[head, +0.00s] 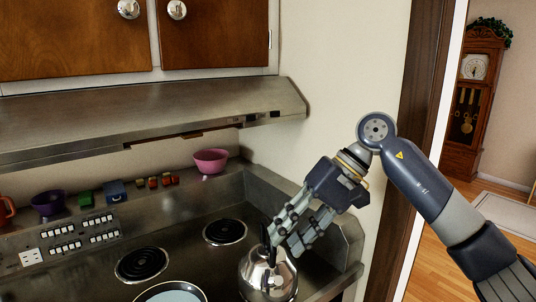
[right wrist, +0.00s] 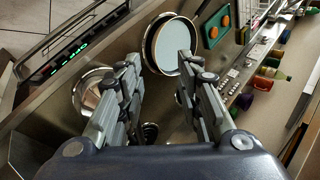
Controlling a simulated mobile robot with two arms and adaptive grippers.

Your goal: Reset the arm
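My right gripper (head: 281,247) reaches in from the right in the head view, above the stove. Its fingers are spread apart, and no object shows between them in the right wrist view (right wrist: 160,62). A shiny metal kettle (head: 266,279) with a dark handle stands on the hob just below and beside the fingertips in the head view. In the right wrist view a round metal vessel (right wrist: 87,90), likely the kettle, shows partly behind the left finger. I cannot tell whether a finger touches it. My left gripper is not in view.
A pan (head: 171,293) sits at the front of the hob. Two coil burners (head: 142,264) (head: 225,231) are bare. A pink bowl (head: 210,161), a purple bowl (head: 48,203) and small items line the back ledge. The range hood (head: 150,118) hangs above; a wall stands behind my right arm.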

